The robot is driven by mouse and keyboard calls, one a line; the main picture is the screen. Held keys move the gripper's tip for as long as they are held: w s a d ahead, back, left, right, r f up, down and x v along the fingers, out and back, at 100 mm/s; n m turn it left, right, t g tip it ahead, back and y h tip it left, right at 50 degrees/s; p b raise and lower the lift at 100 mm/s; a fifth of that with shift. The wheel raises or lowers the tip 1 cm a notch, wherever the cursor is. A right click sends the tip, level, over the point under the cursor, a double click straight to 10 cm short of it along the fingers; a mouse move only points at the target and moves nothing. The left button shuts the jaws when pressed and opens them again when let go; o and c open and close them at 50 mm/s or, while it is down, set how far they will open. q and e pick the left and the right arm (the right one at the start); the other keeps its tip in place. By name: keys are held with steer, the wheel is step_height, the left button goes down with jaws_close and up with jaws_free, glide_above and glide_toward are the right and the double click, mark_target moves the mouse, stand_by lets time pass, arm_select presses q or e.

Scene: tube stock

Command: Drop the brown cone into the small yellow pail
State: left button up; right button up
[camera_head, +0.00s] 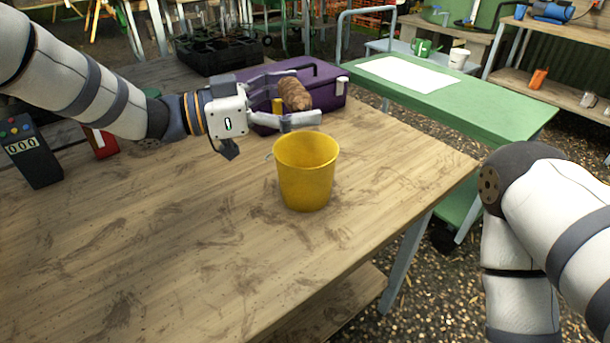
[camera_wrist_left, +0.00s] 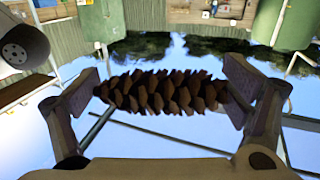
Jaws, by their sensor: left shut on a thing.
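The brown cone (camera_head: 294,93) is a scaly pine cone held between the fingers of my left gripper (camera_head: 294,98). In the left wrist view the cone (camera_wrist_left: 163,92) lies crosswise, with one end at each fingertip of the gripper (camera_wrist_left: 162,93). In the head view the cone is above and behind the small yellow pail (camera_head: 306,172), apart from it. The pail stands upright on the wooden table, open at the top; its bottom inside is hidden. My right arm shows at the right edge, but its gripper is out of view.
A purple toolbox (camera_head: 328,88) stands behind the pail, beyond the left gripper. A black tray (camera_head: 218,54) is at the back. A device with a number display (camera_head: 41,166) stands at the left. The wooden table (camera_head: 150,250) is clear in front. A green cart (camera_head: 490,110) is at the right.

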arm_select(q)
step_height(320, 180, down, 4)
steer(key=shift+b, duration=0.4)
steer(key=o, duration=0.8)
steer(key=shift+o, duration=0.2)
steer(key=v, duration=1.2)
steer(key=shift+s, duration=0.1)
